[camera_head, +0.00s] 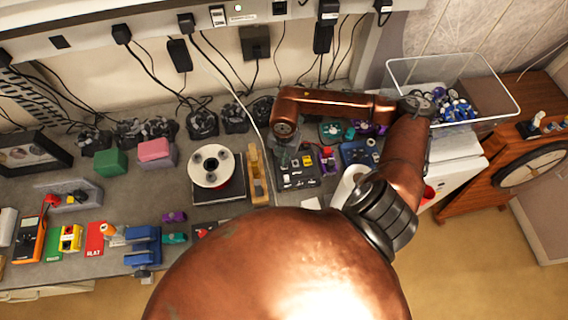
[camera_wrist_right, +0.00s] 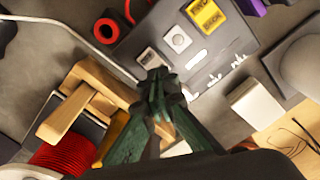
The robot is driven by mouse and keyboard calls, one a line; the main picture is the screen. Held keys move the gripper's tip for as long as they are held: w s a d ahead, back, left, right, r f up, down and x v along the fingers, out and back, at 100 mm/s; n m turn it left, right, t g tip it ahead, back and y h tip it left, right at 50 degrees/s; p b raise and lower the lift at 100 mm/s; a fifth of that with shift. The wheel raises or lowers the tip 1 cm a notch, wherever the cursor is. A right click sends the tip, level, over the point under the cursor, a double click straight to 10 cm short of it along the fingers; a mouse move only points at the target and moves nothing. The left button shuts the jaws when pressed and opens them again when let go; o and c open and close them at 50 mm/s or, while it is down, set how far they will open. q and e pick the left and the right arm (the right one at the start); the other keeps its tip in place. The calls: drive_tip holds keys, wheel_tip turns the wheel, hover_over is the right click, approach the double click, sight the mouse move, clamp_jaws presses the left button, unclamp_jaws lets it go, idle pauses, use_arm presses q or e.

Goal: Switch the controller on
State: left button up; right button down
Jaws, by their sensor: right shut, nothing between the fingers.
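The controller (camera_head: 297,182) is a dark grey box on the bench, right of the wooden block. In the right wrist view the controller (camera_wrist_right: 232,38) lies tilted, with a yellow label (camera_wrist_right: 207,17), a pale square with a round button (camera_wrist_right: 178,39), another pale square switch (camera_wrist_right: 150,58) and white lettering on its face. My right gripper (camera_head: 284,153) is over the controller's left side. In the wrist view its green fingertips (camera_wrist_right: 160,84) meet, empty, near the controller's edge and lower pale square. I cannot tell whether they touch it. My left gripper is out of view.
The wooden tool (camera_head: 257,174) and white spool (camera_head: 212,166) stand left of the controller. A clear bin (camera_head: 455,72) stands at the back right. My right arm covers the front middle of the bench.

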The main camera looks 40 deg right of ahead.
drive_tip(key=shift+f+b, duration=0.85)
drive_tip(key=shift+f, duration=0.25)
idle(0.4)
drive_tip(key=shift+r, duration=0.15)
drive_tip(key=shift+r+p, duration=2)
drive_tip(key=shift+r, duration=1.4)
